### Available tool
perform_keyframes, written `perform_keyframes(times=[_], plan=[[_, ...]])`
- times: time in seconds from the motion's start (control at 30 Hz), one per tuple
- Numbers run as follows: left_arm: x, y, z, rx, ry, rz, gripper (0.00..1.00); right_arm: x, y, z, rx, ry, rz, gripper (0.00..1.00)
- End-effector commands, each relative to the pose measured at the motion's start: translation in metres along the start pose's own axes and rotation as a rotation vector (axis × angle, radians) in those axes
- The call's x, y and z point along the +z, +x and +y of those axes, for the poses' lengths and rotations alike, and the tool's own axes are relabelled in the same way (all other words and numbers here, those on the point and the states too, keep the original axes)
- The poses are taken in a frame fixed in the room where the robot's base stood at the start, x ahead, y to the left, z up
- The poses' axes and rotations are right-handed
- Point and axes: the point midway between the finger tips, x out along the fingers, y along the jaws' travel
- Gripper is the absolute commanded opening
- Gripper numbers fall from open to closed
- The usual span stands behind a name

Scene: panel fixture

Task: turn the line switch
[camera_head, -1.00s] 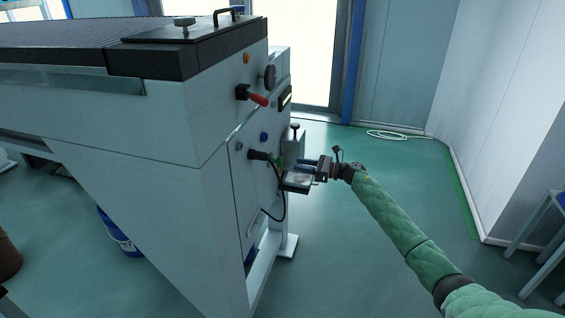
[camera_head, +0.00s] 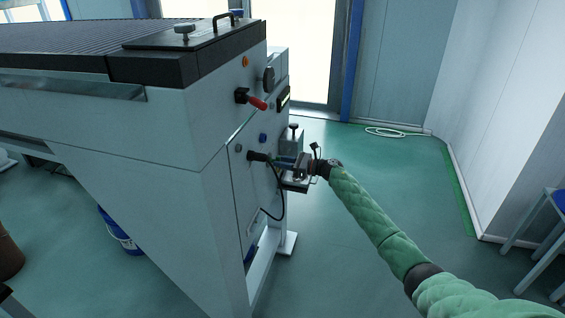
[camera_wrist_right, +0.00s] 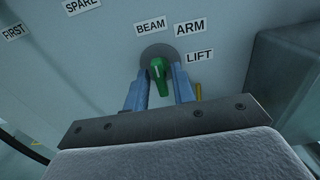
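A green switch knob (camera_wrist_right: 158,72) on a round grey base stands out from the panel in the right wrist view. Labels reading BEAM, ARM and LIFT sit around it; no label reading LINE shows. My right gripper (camera_wrist_right: 158,84) has one blue finger on each side of the knob. A gap shows between each finger and the knob, so it looks open. In the head view my right gripper (camera_head: 284,161) is at the panel face of the white machine (camera_head: 180,200), and the knob is not clear there. My left gripper is out of view.
A black plug (camera_head: 257,156) with a hanging cable is left of my gripper. A small metal shelf (camera_head: 295,186) is just below it.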

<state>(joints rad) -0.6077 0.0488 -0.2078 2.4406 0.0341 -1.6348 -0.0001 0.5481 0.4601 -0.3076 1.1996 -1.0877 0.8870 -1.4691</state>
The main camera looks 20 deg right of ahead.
Motion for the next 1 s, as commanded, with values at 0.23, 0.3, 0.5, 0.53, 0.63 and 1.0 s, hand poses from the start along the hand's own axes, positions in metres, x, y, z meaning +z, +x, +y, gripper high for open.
perform_keyframes(times=[0.23,0.3,0.5,0.53,0.63,1.0], plan=[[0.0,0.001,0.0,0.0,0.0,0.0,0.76,0.0,0.0,0.0,0.0,0.0,0.0,0.0],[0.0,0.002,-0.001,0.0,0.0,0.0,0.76,0.0,0.0,0.0,0.0,0.003,0.0,0.0],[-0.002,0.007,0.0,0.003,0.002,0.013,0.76,-0.001,-0.001,-0.001,-0.001,0.044,0.0,0.0],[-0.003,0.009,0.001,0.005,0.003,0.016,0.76,-0.001,-0.001,-0.001,-0.001,0.056,0.0,0.0],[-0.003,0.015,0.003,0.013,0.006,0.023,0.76,-0.001,-0.001,-0.001,0.0,0.11,0.001,0.0],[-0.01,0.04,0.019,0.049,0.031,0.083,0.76,-0.001,-0.001,-0.003,-0.001,0.43,0.0,0.0]])
